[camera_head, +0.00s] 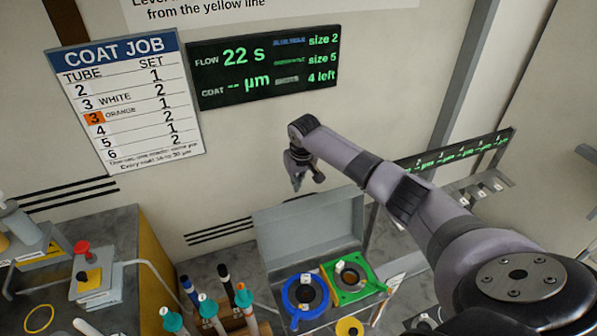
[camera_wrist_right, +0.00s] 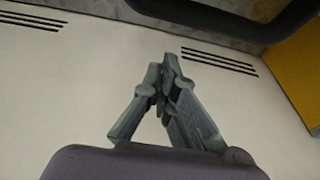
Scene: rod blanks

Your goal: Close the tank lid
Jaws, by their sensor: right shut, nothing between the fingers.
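The tank is a grey metal box with a blue ring (camera_head: 291,296) and a green square frame (camera_head: 372,291) on its top, each around a dark opening. Its grey lid (camera_head: 308,226) stands up, open, along the back edge of the tank. My right gripper (camera_head: 308,184) is shut and empty. It hangs above and behind the lid's top edge, near the wall, and appears apart from the lid. In the right wrist view its fingers (camera_wrist_right: 165,75) are closed together against the pale wall. My left gripper is out of view.
Several teal- and dark-topped tubes (camera_head: 208,307) stand in a rack left of the tank. A grey bench (camera_head: 125,225) with a red-knobbed device (camera_head: 83,248) is farther left. A display (camera_head: 262,68) and a job sheet (camera_head: 130,100) are on the wall. A rail of small readouts (camera_head: 455,150) is at right.

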